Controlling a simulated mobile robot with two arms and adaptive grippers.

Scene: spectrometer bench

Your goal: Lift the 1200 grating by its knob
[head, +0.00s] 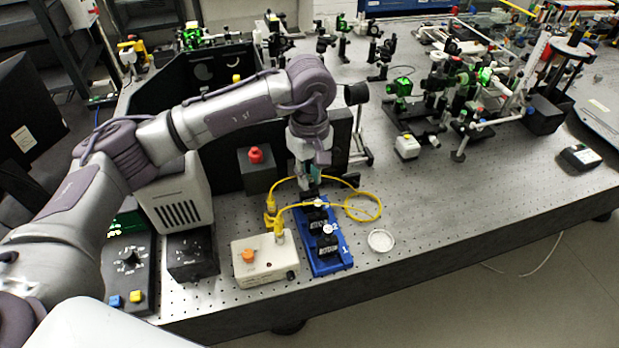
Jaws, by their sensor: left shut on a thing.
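A blue rack (341,258) lies on the bench with two dark gratings standing in it, a near one (328,248) and a middle one (317,222), each topped by a white round knob. My left gripper (309,188) points straight down at the rack's far end. Its fingers are shut on what I take to be the 1200 grating by its knob; the fingers and the yellow cable mostly hide it. I cannot tell whether it is clear of the rack. The markings are too small to read as line counts. My right gripper is not in view.
A yellow cable (366,219) loops around the rack's far end from a white box (264,260) with an orange knob. A round white dish (381,241) lies to the right. A black box with a red button (256,155) stands behind.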

